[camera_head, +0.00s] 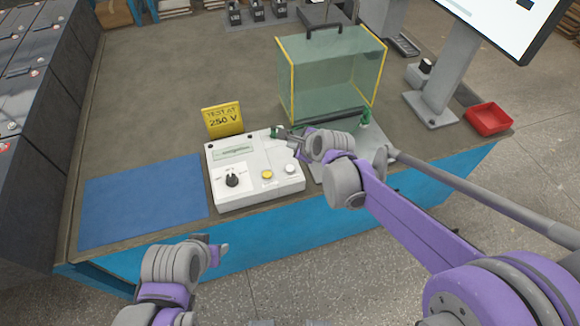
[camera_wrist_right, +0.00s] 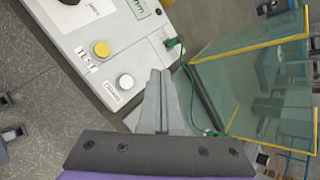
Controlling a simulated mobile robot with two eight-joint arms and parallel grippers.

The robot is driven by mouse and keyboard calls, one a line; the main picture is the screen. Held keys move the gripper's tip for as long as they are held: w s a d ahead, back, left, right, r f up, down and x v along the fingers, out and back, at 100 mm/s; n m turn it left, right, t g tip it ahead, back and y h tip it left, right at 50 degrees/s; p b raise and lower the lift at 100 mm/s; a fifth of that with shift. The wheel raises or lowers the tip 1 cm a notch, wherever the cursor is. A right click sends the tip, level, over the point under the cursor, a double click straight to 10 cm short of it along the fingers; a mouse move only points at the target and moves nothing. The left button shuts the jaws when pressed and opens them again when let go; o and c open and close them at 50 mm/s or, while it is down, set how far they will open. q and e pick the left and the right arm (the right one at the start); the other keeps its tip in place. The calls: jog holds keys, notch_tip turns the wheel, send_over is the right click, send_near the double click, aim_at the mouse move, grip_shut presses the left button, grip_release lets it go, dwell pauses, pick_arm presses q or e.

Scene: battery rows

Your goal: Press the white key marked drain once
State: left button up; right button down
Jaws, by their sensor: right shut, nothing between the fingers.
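The white tester box (camera_head: 255,190) sits near the table's front edge. Its round white key (camera_head: 290,169) is at the front right, beside a yellow key (camera_head: 267,174). In the right wrist view the white key (camera_wrist_right: 126,81) has a small label next to it, too small to read surely; the yellow key (camera_wrist_right: 102,49) is labelled TEST. My right gripper (camera_head: 282,135) is shut and empty over the box's back right side. In the wrist view its fingertips (camera_wrist_right: 160,74) are right of the white key, apart from it. My left gripper (camera_head: 220,246) is in front of the table, its jaws unclear.
A clear yellow-edged enclosure (camera_head: 330,75) stands behind the box, with green clips and leads near it. A yellow 250 V sign (camera_head: 223,119) stands behind the box. A blue mat (camera_head: 140,200) lies left, a red tray (camera_head: 488,119) right. A monitor stand (camera_head: 440,90) is at the right.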

aim_at(292, 170)
notch_tip(292, 170, down, 9)
jog(key=b, duration=0.6)
jog(key=shift+r, duration=0.1)
dwell(1.9)
jog(key=shift+f+b, duration=0.35)
jog(key=shift+f, duration=0.05)
jog(key=shift+f+b, duration=0.3)
jog(key=shift+f, duration=0.1)
dwell(0.5)
jog(key=shift+r, duration=0.1)
jog(key=shift+r+p, duration=0.6)
jog(key=shift+r, duration=0.1)
jog(key=shift+r, duration=0.1)
